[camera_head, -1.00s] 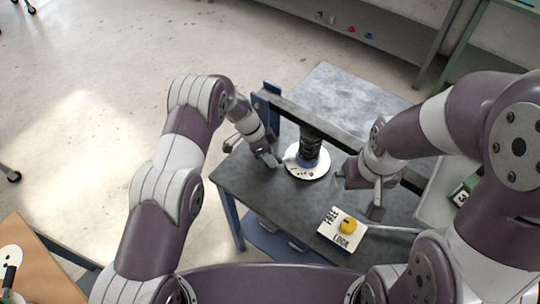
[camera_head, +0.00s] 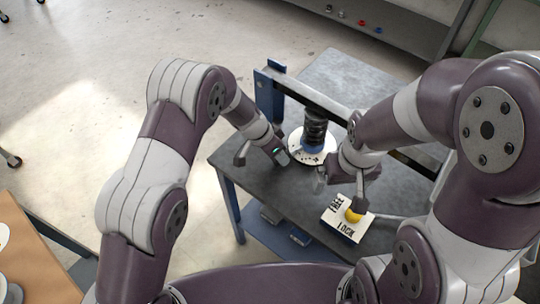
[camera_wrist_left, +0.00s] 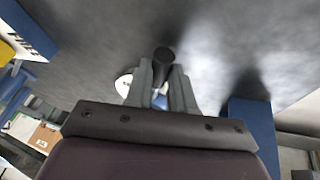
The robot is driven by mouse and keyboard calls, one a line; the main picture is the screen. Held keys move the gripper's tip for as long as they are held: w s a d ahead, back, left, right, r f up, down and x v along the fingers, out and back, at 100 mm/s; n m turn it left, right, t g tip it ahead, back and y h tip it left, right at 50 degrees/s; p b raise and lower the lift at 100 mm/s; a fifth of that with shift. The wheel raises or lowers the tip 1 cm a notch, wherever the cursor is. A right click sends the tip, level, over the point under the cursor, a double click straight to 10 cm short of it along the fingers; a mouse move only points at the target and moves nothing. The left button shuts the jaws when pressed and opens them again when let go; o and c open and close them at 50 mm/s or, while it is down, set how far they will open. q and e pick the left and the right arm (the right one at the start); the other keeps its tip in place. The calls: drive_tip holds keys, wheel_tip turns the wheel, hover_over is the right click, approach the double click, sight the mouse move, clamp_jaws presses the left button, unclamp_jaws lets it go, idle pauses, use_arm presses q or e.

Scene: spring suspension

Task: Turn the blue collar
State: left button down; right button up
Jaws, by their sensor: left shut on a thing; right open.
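The dark spring unit (camera_head: 315,128) stands upright on a round white plate (camera_head: 298,146) on the table. My left gripper (camera_head: 279,158) is low beside the plate's left edge. In the left wrist view, its fingers are close together on a dark round piece (camera_wrist_left: 163,56), with a small blue patch (camera_wrist_left: 160,101) between them. My right gripper (camera_head: 340,192) is open above a yellow knob (camera_head: 353,215) on a card (camera_head: 341,228) marked FREE and LOCK.
The dark grey table (camera_head: 240,176) has a blue post (camera_head: 268,98) at its back left and a bar beside the spring unit. A brown-topped table (camera_head: 35,270) stands at lower left. A shelf with small coloured parts is behind.

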use_arm(q)
drive_tip(key=shift+s+d+n, duration=0.1)
drive_tip(key=shift+s+n, duration=0.15)
drive_tip(key=shift+n, duration=0.05)
drive_tip(key=c, duration=1)
unclamp_jaws()
drive_tip(key=shift+o, duration=0.2)
drive_tip(key=shift+r, duration=0.1)
drive_tip(key=b+v, duration=0.1)
drive_tip(key=v, duration=1.1)
drive_tip(key=shift+r, duration=0.2)
drive_tip(key=shift+s, duration=0.1)
